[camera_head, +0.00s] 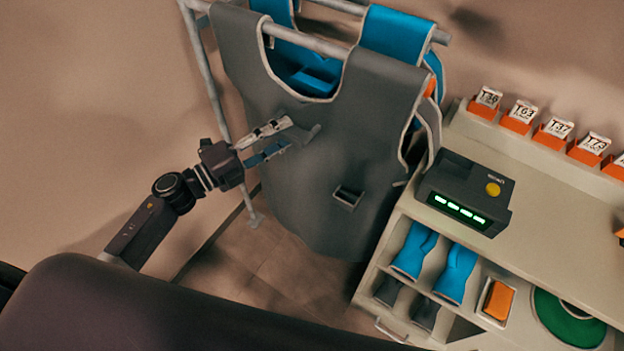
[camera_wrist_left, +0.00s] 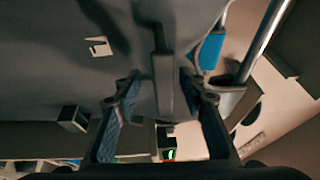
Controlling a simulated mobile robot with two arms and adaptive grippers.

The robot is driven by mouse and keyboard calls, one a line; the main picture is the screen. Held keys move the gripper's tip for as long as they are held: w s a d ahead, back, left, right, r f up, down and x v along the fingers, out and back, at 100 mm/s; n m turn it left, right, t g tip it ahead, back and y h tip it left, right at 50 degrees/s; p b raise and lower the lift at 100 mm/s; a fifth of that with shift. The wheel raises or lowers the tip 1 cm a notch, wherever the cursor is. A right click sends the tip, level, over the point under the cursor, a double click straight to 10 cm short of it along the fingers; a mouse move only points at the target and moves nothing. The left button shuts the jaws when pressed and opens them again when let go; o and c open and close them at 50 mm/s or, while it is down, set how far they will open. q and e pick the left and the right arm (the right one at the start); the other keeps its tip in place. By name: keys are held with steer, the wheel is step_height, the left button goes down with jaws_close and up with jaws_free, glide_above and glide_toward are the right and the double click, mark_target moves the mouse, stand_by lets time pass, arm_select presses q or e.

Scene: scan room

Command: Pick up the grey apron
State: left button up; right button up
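The grey apron (camera_head: 330,190) hangs from the front rail of the rack, with a pale-edged neck opening and a small pocket-like piece low on its front. My left gripper (camera_head: 286,136) is in front of the apron's upper left part, its fingers apart. In the left wrist view the grey apron (camera_wrist_left: 60,80) fills the upper left, and a narrow grey tab on it lies between the open fingers (camera_wrist_left: 160,88). A gap shows on either side of the tab; contact is not visible. My right gripper is not in view.
Blue aprons (camera_head: 395,35) hang behind on the metal rack (camera_head: 212,85). To the right, a cabinet (camera_head: 560,200) carries a dark device (camera_head: 465,190) with green lights and several orange tag holders. Bare floor shows below the rack.

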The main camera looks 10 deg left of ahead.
mark_target(294, 126)
arm_select(q)
steer(key=p+x, duration=0.1)
steer(key=x, duration=0.2)
steer(key=shift+w+d+r, duration=0.1)
steer(key=shift+w+r, duration=0.05)
steer(key=shift+w, duration=0.25)
steer(key=shift+w+d, duration=0.25)
steer(key=shift+d, duration=0.05)
steer(key=shift+s, duration=0.1)
jaws_close()
steer(key=shift+f, duration=0.2)
steer(key=shift+r, duration=0.2)
